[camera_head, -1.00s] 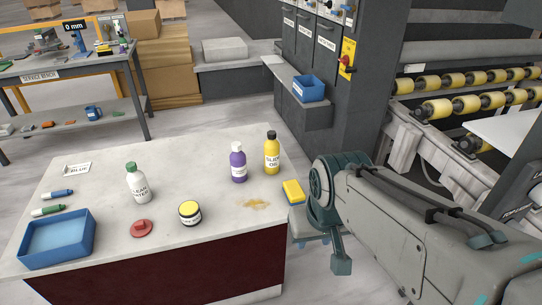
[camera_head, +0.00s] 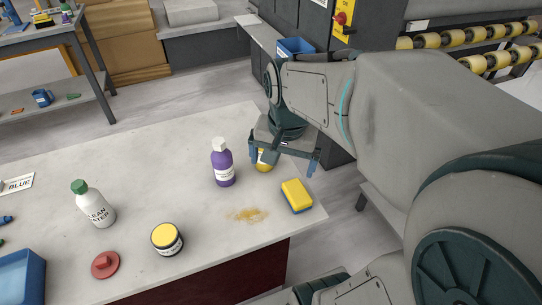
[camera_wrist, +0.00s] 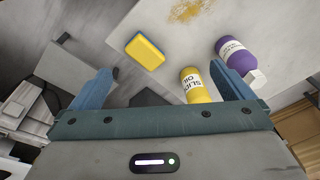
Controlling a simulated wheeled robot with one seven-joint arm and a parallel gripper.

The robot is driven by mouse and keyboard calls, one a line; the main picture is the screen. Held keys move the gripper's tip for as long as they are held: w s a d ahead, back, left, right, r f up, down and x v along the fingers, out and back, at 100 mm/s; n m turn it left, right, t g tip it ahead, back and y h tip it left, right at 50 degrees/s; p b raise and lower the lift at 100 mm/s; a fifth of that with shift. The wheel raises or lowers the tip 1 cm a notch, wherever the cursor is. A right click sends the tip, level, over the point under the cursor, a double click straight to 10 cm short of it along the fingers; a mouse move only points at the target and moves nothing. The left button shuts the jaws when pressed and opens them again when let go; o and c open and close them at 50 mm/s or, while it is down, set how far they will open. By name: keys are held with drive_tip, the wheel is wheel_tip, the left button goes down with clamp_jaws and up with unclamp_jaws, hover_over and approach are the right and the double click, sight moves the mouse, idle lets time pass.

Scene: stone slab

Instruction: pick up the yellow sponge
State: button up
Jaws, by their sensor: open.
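The yellow sponge (camera_head: 296,194) with a blue underside lies on the slab near its right edge in the head view. It also shows in the wrist view (camera_wrist: 145,51), above and between the fingers, apart from them. My gripper (camera_head: 283,158) is open and empty, above the slab's right corner and beyond the sponge. In the wrist view its blue fingers (camera_wrist: 166,82) are spread wide. The yellow slip oil bottle (camera_wrist: 194,86) shows between the fingers, close to the right one. In the head view my gripper hides most of this bottle (camera_head: 264,162).
A purple bottle (camera_head: 222,163) stands left of my gripper. A brown stain (camera_head: 248,215) lies left of the sponge on the pale slab (camera_head: 150,150). A white bottle (camera_head: 93,204), a yellow-lidded jar (camera_head: 167,238), a red lid (camera_head: 105,264) and a blue tray (camera_head: 22,276) are farther left.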

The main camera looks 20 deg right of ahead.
sight(297, 191)
drive_tip(key=w+d+f+m+g+b, duration=0.2)
drive_tip(key=w+d+f+m+b, duration=0.55)
drive_tip(key=f+m, duration=0.25)
drive_tip(key=f, duration=0.4)
drive_tip(key=f+b, duration=0.1)
drive_tip(key=f, duration=0.8)
drive_tip(key=shift+s+d+b, duration=0.35)
drive_tip(key=shift+b, duration=0.05)
drive_tip(key=c, duration=0.7)
